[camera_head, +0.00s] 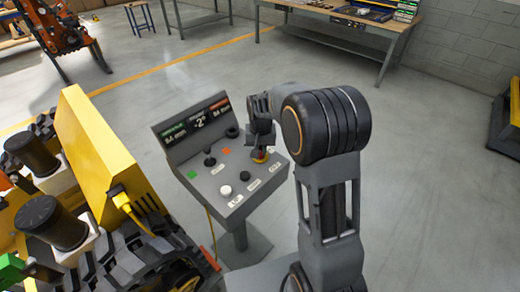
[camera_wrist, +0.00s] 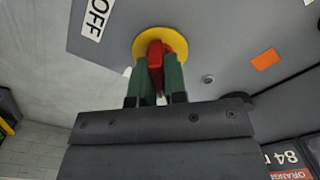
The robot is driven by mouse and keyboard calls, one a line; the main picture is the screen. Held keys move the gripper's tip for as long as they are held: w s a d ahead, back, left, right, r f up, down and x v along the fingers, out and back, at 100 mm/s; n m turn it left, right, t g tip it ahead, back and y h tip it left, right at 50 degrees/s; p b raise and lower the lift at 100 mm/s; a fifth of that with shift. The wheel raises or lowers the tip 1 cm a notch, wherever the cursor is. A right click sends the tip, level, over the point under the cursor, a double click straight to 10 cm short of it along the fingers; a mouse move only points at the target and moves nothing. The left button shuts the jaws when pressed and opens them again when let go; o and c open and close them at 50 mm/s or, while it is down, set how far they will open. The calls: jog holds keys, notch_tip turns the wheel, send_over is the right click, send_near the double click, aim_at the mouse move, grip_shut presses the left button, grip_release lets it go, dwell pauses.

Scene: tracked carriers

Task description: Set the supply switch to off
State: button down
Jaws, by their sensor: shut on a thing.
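The supply switch is a red handle (camera_wrist: 156,58) on a round yellow plate (camera_wrist: 144,39), set in the grey face of a control console. In the wrist view my gripper (camera_wrist: 158,86) has its green fingers on either side of the red handle, shut on it. The handle lies roughly upright in that picture. A white OFF label (camera_wrist: 97,17) is up and left of the yellow plate, apart from the handle. In the head view my gripper (camera_head: 262,143) reaches down onto the console's right part and hides most of the switch; the yellow plate (camera_head: 259,158) shows below it.
The console (camera_head: 205,184) also carries a black joystick (camera_head: 209,157), a white button (camera_head: 225,191), a black knob (camera_head: 232,131) and a display (camera_head: 197,124). A yellow tracked machine (camera_head: 97,150) stands close at left. A workbench (camera_head: 350,35) is at the back.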

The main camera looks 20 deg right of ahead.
aim_at(261, 148)
jog(key=n, duration=0.4)
jog(key=shift+n, duration=2.3)
jog(key=c, duration=1.2)
grip_release()
jog(key=shift+o, duration=0.2)
notch_tip(261, 148, up, 14)
